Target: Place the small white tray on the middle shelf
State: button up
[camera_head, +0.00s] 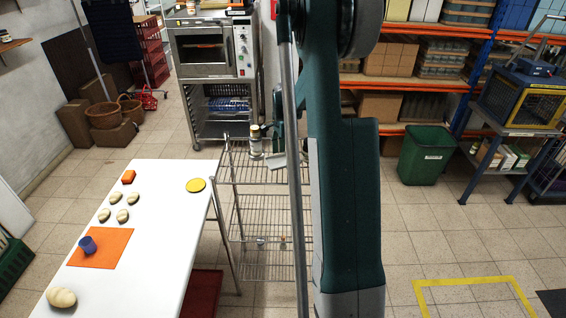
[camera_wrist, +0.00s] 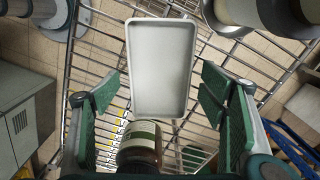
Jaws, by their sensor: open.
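The small white tray (camera_wrist: 160,70) is a shallow rectangle, seen from above in the wrist view. In the head view a pale part of it (camera_head: 274,161) shows at the upper level of the wire rack, the rest hidden behind my arm. My gripper (camera_wrist: 158,92) is open, its green-padded fingers on either side of the tray's near half, with gaps between. The wire rack (camera_head: 264,215) has upper, middle and lower shelves; the middle shelf (camera_head: 250,208) looks bare where visible.
In the head view the jar (camera_head: 256,143) stands at the rack's upper level. A white table (camera_head: 160,225) with bread pieces, an orange mat and a blue cup lies left of the rack. An oven (camera_head: 214,50) stands behind.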

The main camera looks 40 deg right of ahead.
aim_at(284, 161)
jog(key=shift+c, duration=0.4)
jog(key=c, duration=1)
jog(key=shift+r, duration=0.1)
notch_tip(284, 161, up, 18)
jog(key=shift+b, duration=0.3)
jog(key=shift+a, duration=0.1)
dwell(0.7)
jog(key=a+f+n+b, duration=0.25)
jog(key=a+f, duration=0.45)
jog(key=a, duration=0.6)
jog(key=w+a+f+n+b, duration=0.15)
jog(key=a+f+n, duration=0.4)
jog(key=a, duration=0.75)
jog(key=s+a+f+n+b, duration=0.1)
jog(key=a+f+n+b, duration=0.15)
jog(key=a+f, duration=0.8)
jog(key=w+a+f+n+b, duration=0.2)
jog(key=a+f+n, duration=0.4)
jog(key=f, duration=0.3)
jog(key=w+a+f+n+b, duration=0.1)
jog(key=a+f+n, duration=0.5)
jog(key=f, duration=0.4)
jog(key=shift+w+a+b, duration=0.3)
jog(key=shift+w+b, duration=0.05)
jog(key=shift+w, duration=0.05)
